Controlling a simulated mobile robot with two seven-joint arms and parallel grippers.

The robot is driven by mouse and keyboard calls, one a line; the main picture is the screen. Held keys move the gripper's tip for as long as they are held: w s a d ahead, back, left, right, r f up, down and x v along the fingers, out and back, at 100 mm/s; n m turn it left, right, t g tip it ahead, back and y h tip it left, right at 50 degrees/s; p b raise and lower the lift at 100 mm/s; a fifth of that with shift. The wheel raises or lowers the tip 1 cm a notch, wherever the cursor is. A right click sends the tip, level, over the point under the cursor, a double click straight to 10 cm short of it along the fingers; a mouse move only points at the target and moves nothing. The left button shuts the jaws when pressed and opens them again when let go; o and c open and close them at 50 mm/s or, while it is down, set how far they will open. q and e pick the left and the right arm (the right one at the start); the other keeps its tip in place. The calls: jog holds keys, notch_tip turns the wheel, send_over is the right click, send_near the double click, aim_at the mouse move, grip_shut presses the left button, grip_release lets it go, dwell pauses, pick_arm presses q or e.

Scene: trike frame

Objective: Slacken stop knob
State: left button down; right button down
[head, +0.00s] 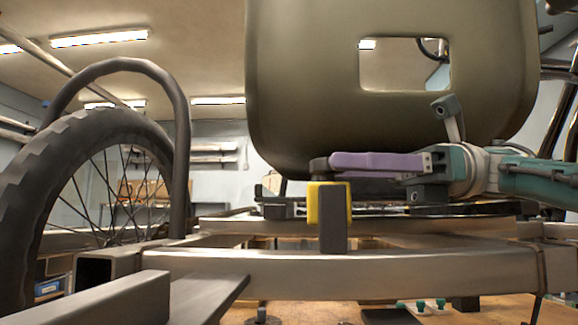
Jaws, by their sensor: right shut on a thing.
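My right gripper (332,162) comes in from the right with its purple fingers pointing left. It is shut on a small dark knob (318,168), which I take to be the stop knob. Only the left side of the knob shows; the fingers hide the rest. The knob sits just above a yellow stop block (313,204) with a dark grey front piece (333,237), on the metal trike frame (390,270). My left gripper is not in view.
A large olive seat back (300,80) with a square opening stands right behind and above my gripper. A spoked wheel (75,190) under a bent dark tube (180,120) fills the left side. Frame tubes cross the front. A wooden bench (300,315) lies below.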

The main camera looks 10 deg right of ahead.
jog(key=shift+c, duration=2)
grip_release()
jog(key=shift+a, duration=0.1)
jog(key=shift+s+m+t, duration=0.1)
jog(key=shift+m+t, duration=0.2)
jog(key=shift+t, duration=0.2)
